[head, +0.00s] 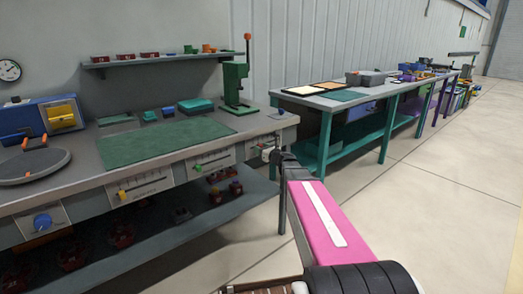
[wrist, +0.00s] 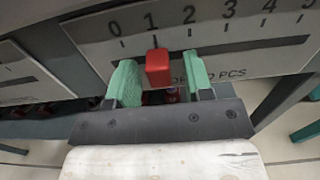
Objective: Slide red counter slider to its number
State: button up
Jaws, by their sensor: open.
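The red counter slider (wrist: 158,69) stands out from a light scale panel (wrist: 225,45) in the wrist view. It sits below the tick at 1 on a row of numbers from 0 to 5. My gripper (wrist: 160,84) is open, with one green finger on each side of the slider. A gap shows on both sides. Lettering on the panel is partly hidden by the slider and the right finger. In the head view my gripper (head: 276,157) is at the bench's right front, where it hides most of that panel; I cannot make out the red slider there.
Panels with a yellow slider (head: 122,195) and a green slider (head: 198,167) are further left on the bench front. A green mat (head: 165,146) lies on the bench top. A lower shelf (head: 150,235) holds several parts.

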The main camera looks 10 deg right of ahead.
aim_at(252, 149)
grip_shut()
jog(key=shift+s+a, duration=0.45)
jog(key=shift+a, duration=0.3)
jog(key=shift+s+a, duration=0.45)
jog(key=shift+a, duration=0.25)
grip_release()
jog(key=shift+a, duration=0.1)
jog(key=shift+s, duration=0.15)
jog(key=v, duration=1)
jog(key=shift+s+d, duration=0.2)
jog(key=shift+s, duration=0.05)
